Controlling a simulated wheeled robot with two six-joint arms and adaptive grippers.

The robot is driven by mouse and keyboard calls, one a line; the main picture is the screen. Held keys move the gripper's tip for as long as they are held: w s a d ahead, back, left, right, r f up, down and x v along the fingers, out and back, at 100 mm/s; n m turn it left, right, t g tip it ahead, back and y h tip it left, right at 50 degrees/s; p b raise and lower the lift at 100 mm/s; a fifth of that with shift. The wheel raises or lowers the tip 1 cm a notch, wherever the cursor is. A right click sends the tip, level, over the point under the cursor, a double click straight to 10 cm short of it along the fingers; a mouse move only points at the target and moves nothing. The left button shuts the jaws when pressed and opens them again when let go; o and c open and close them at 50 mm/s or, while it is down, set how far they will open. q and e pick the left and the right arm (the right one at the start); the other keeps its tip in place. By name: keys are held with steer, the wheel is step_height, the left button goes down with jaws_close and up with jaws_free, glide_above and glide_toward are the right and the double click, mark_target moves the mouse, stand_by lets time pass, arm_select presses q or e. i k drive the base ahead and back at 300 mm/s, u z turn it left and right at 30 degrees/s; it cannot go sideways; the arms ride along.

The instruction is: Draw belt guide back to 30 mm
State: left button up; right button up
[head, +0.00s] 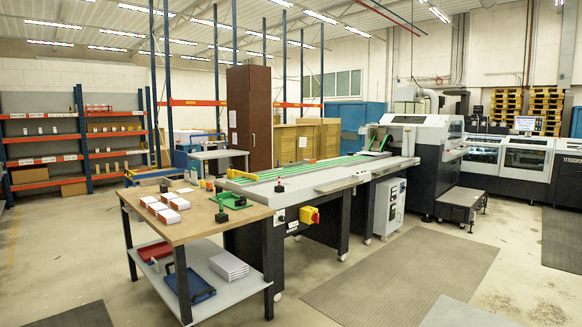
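A long grey feed table with green belts (318,168) runs from the work table back to a grey and black machine (412,133). A yellow bar (241,175) lies at its near left edge, and a small orange part (311,161) sits farther along that edge. A small black knob (279,187) stands on the near part of the bed. I cannot tell which of these parts is the belt guide, and no millimetre scale is readable. Neither of my grippers is in view.
A wooden-topped work table (190,228) stands before the feed table, with several white and red boxes (160,207) and a green tray (228,200). Its lower shelf holds a blue tray (190,285) and a paper stack (229,266). Open floor and a grey mat (400,275) lie to the right.

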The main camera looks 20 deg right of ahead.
mark_target(292, 165)
steer(key=u, duration=0.75)
steer(key=i, duration=10.2)
steer(key=z, duration=3)
steer(key=i, duration=0.45)
steer(key=u, duration=0.1)
